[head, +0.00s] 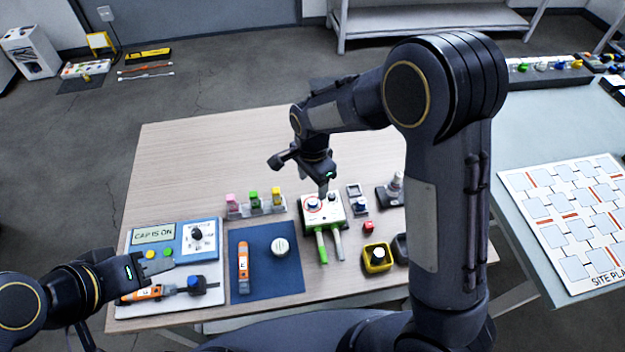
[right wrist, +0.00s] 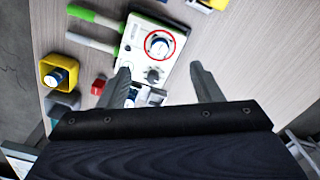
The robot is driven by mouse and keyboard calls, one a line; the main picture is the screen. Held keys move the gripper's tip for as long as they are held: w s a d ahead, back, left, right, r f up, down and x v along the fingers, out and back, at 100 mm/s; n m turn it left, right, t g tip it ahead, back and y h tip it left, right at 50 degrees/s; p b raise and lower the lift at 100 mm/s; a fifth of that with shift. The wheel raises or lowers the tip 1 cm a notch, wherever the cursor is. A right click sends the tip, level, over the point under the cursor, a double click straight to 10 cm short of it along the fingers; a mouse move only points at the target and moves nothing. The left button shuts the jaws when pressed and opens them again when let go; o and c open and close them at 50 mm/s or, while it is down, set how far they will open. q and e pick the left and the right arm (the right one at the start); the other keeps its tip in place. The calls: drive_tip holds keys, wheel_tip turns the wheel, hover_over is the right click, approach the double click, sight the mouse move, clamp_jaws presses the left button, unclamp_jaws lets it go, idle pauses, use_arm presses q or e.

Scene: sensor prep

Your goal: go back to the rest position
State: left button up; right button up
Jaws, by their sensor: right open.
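My right gripper (head: 323,188) points down just above the white box (head: 322,212) with the green-handled and grey-handled probes, near the middle of the wood table (head: 190,160). In the right wrist view, my right gripper (right wrist: 163,85) has its fingers wide apart with nothing held between them. The white box (right wrist: 150,48) with its red-ringed socket lies beyond the fingertips. My left gripper (head: 160,267) is low at the left, over the panel (head: 207,299) with the orange sensor (head: 145,293). I cannot tell whether its fingers are apart.
A blue mat (head: 262,285) holds an orange sensor (head: 243,268) and a white round cap (head: 280,247). A rack (head: 262,209) of coloured vials stands behind it. A yellow cup (head: 377,258) and red cube (head: 369,226) are at right. The table's back left is clear.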

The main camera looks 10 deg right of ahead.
drive_tip(key=s+d+r+n+t+y, duration=0.2)
drive_tip(key=s+d+r+n+y, duration=0.15)
drive_tip(key=s+d+r, duration=0.6)
drive_tip(key=s+d+r+n+t, duration=0.1)
drive_tip(key=s+r+n, duration=0.1)
drive_tip(key=s, duration=0.4)
drive_tip(key=s+r+n+t, duration=0.2)
drive_tip(key=s+r+n, duration=0.1)
drive_tip(key=s+n, duration=0.2)
drive_tip(key=shift+s+d+r+t, duration=0.3)
drive_tip(key=shift+s+d+r, duration=0.1)
drive_tip(key=shift+s, duration=0.65)
